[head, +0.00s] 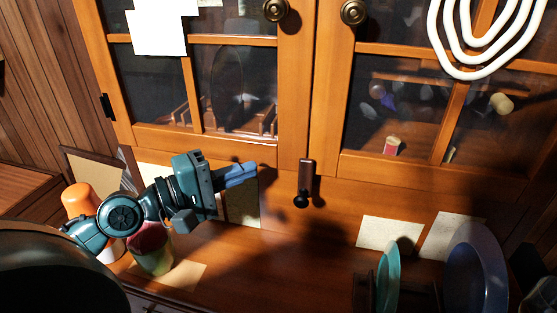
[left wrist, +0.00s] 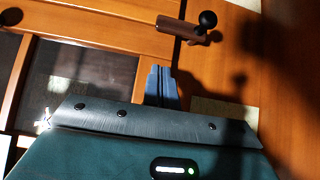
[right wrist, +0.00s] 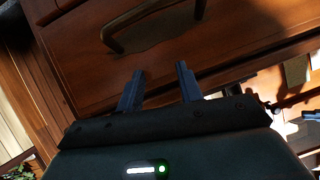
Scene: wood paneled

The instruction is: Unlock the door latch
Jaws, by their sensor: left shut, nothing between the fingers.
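The door latch (head: 306,176) is a small brown bar with a black knob (head: 301,201) at its lower end. It hangs upright at the bottom of the seam between two glass-paned cabinet doors (head: 295,135). The latch also shows in the left wrist view (left wrist: 183,29). My left gripper (head: 254,169) is shut and empty, to the left of the latch and apart from it, its fingers pointing toward it. My right gripper (right wrist: 160,73) is open and empty, facing a wooden drawer front with a metal handle (right wrist: 150,22).
Two round door knobs (head: 275,10) sit high on the doors. An orange-topped jar (head: 80,201) and a red and green can (head: 150,249) stand near my left arm. A teal plate (head: 387,279) and a blue-grey plate (head: 475,271) stand at the right. The counter below the latch is clear.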

